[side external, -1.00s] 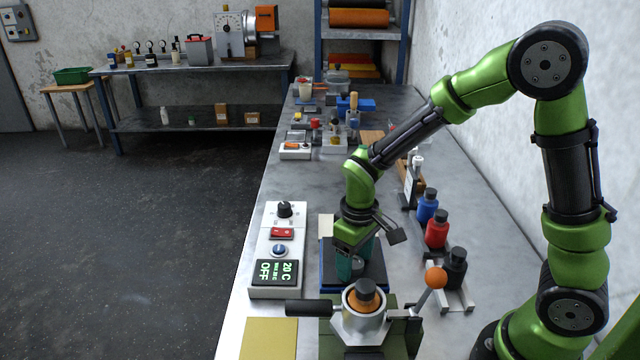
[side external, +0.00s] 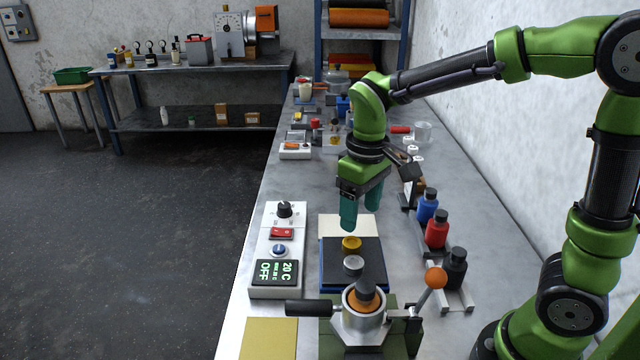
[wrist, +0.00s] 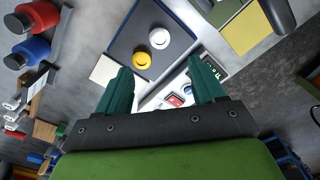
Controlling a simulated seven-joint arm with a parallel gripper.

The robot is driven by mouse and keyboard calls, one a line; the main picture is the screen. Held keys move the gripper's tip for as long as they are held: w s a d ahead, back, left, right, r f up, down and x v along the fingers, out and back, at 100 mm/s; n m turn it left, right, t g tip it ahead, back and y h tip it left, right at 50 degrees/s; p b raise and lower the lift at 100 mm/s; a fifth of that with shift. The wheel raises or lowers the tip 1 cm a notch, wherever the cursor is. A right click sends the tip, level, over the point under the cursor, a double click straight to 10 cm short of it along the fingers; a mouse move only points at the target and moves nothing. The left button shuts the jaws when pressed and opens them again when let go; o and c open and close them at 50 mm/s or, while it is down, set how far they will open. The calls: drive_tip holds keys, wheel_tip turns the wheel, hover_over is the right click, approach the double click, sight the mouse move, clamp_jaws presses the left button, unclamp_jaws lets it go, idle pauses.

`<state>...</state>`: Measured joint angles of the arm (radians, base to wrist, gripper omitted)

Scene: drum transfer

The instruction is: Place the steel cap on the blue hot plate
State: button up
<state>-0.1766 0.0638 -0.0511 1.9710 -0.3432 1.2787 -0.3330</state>
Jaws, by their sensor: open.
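The steel cap (side external: 353,264), a small silvery disc with a raised top, rests on the dark top of the blue-edged hot plate (side external: 372,281). In the wrist view the steel cap (wrist: 159,38) lies well inside the edge of the hot plate (wrist: 126,38). A yellow brass-coloured cap (side external: 351,244) sits on the plate just behind it, also visible in the wrist view (wrist: 141,60). My gripper (side external: 361,222) is open and empty, raised above the far side of the plate. Its teal fingers (wrist: 163,84) are spread, with nothing between them.
A control box (side external: 262,292) reading 20 C and OFF stands left of the plate. Blue, red (side external: 437,235) and black bottles stand in a rack at right. A cream pad (side external: 348,226) lies behind the plate.

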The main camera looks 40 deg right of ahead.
drive_tip(key=s+d+r+m+t+y, duration=0.1)
drive_tip(key=s+r+m+t, duration=0.4)
drive_tip(key=s, duration=0.5)
drive_tip(key=shift+s+r+t+y, duration=0.15)
drive_tip(key=shift+r+t+y, duration=0.45)
drive_tip(key=shift+t, duration=0.4)
drive_tip(key=shift+d+r, duration=0.1)
drive_tip(key=shift+r, duration=0.05)
drive_tip(key=shift+c, duration=0.5)
